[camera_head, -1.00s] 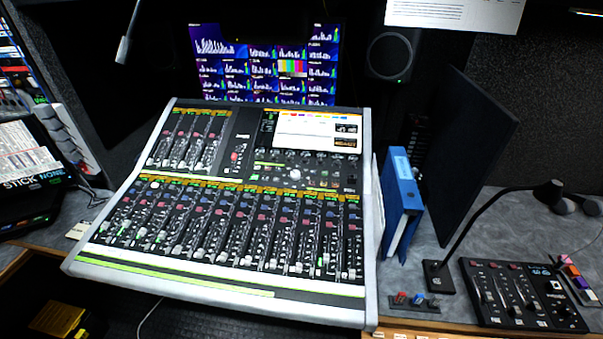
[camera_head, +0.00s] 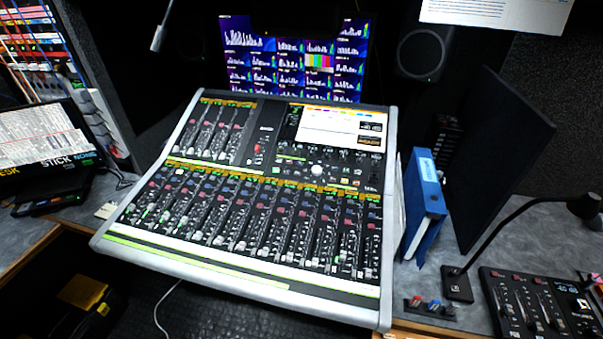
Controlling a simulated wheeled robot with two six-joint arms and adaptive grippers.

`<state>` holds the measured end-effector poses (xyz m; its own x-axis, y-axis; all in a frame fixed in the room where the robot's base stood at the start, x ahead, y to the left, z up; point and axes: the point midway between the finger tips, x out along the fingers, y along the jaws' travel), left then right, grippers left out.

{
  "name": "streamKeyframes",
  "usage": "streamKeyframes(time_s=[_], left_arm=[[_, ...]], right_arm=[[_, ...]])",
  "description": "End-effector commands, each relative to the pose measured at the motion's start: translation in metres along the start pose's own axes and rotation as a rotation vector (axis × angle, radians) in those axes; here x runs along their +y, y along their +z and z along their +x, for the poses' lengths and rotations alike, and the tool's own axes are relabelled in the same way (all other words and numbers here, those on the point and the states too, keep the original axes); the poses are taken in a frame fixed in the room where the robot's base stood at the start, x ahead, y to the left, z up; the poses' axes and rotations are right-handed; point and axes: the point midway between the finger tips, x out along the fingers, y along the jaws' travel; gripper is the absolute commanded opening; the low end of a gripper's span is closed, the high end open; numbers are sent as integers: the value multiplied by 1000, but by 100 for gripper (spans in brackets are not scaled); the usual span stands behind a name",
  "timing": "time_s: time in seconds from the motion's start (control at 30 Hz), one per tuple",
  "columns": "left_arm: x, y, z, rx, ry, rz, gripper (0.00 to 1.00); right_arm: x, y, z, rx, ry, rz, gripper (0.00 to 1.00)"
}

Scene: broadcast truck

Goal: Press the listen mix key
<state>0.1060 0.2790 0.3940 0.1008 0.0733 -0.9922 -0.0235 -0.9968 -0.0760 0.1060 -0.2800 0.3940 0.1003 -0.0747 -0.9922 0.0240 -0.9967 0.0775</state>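A large mixing console (camera_head: 240,275) with a silver frame stands in the middle of the head view. It has rows of faders, small coloured keys and a lit screen (camera_head: 340,127) at its upper right. A smaller black control panel (camera_head: 540,310) with faders and red keys lies at the lower right, cut off by the picture edge. A small box (camera_head: 430,309) with red and blue buttons sits beside it. Key labels are too small to read, so I cannot tell which key is the listen mix key. Neither of my grippers is in view.
A blue binder (camera_head: 424,205) stands right of the console. A gooseneck microphone (camera_head: 508,217) rises beside the black panel. A meter monitor (camera_head: 292,65) and a speaker (camera_head: 422,48) are behind. A display panel (camera_head: 45,140) is at left, a yellow item (camera_head: 83,291) below.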

Motion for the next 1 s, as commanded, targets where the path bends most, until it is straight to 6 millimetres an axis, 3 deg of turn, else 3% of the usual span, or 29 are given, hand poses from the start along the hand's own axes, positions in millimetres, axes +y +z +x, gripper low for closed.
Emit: streamKeyframes(time_s=[0.5,0.8,1.0], left_arm=[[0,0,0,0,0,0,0],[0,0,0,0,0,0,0],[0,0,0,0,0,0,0]], right_arm=[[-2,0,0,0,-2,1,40],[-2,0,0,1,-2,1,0],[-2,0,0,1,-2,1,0]])
